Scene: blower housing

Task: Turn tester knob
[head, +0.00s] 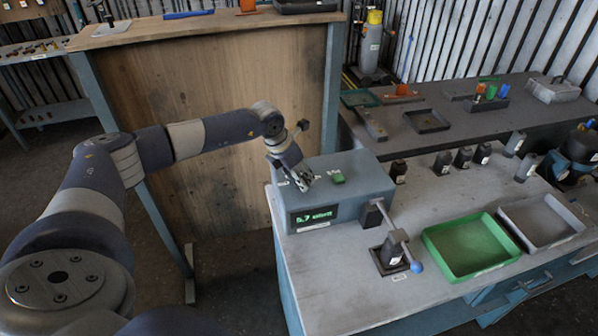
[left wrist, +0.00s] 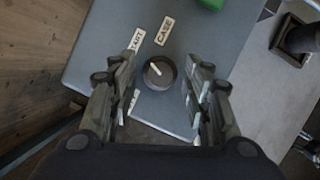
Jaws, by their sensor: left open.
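The tester (head: 338,190) is a grey box with a lit green display (head: 316,217), standing at the left end of the workbench. Its knob (left wrist: 159,72) is round and dark with a pale pointer line, on the box's top in the left wrist view. Labels lie around it, one reading CASE (left wrist: 163,31). The pointer slants toward the upper left. My left gripper (left wrist: 160,100) is open, with its fingers on either side of the knob and gaps showing. In the head view my left gripper (head: 303,181) hides the knob. My right gripper is not in view.
A green button (head: 337,177) sits on the tester's top. A lever with a blue ball (head: 416,267) stands over a dark fixture to the right. A green tray (head: 470,246), a grey tray (head: 542,220) and several dark bottles share the bench. A wooden panel (head: 215,120) stands behind my left arm.

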